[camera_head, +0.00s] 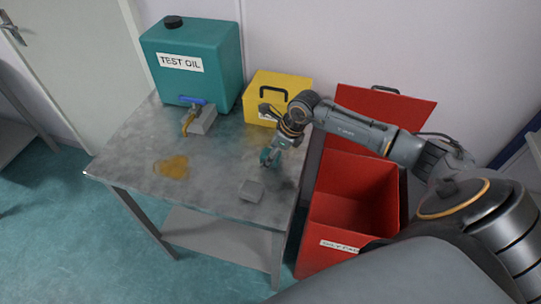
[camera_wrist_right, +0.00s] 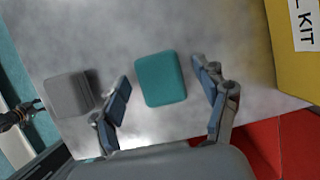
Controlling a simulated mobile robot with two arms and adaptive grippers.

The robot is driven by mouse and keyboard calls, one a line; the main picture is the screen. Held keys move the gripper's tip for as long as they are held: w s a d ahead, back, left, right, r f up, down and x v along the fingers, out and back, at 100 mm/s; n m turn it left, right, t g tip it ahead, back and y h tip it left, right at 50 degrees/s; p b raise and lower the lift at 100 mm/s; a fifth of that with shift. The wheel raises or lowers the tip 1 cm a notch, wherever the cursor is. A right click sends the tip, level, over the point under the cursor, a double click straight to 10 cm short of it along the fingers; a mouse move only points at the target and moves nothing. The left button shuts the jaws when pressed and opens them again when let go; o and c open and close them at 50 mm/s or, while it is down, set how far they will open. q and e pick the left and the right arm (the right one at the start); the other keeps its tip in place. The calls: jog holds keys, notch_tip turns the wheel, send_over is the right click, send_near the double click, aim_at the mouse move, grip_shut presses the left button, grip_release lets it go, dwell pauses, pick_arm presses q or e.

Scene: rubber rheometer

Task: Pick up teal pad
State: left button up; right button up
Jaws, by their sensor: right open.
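The teal pad (camera_wrist_right: 161,79) is a small rounded block lying on the grey metal table. In the right wrist view it sits between the two fingers of my right gripper (camera_wrist_right: 166,95), a little beyond the fingertips' middle. The fingers are spread apart and do not touch it. In the head view my right gripper (camera_head: 273,157) hangs low over the table's right part and mostly hides the pad.
A grey block (camera_head: 251,191) lies near the table's front edge. A teal TEST OIL tank (camera_head: 215,50), a valve over a grey block, a yellow kit box (camera_head: 290,82) and an orange-brown spill (camera_head: 172,167) are on the table (camera_head: 130,150). An open red bin (camera_head: 350,215) stands right.

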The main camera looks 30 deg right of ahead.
jog(key=c, duration=0.9)
jog(key=shift+c, duration=0.7)
jog(key=shift+r+b, duration=0.35)
notch_tip(320, 180, up, 2)
jog(key=shift+r+b, duration=0.1)
jog(key=shift+b, duration=0.85)
pick_arm(q)
notch_tip(320, 180, down, 8)
jog(key=b, duration=0.5)
jog(key=shift+w+b, duration=0.3)
jog(key=shift+w, duration=0.05)
pick_arm(e)
jog(key=s+a+r, duration=0.3)
jog(key=s+r, duration=0.7)
jog(key=s, duration=0.3)
jog(key=shift+s+a, duration=0.3)
jog(key=shift+a, duration=0.1)
pick_arm(q)
jog(key=shift+f, duration=0.1)
pick_arm(e)
jog(key=shift+r, duration=0.1)
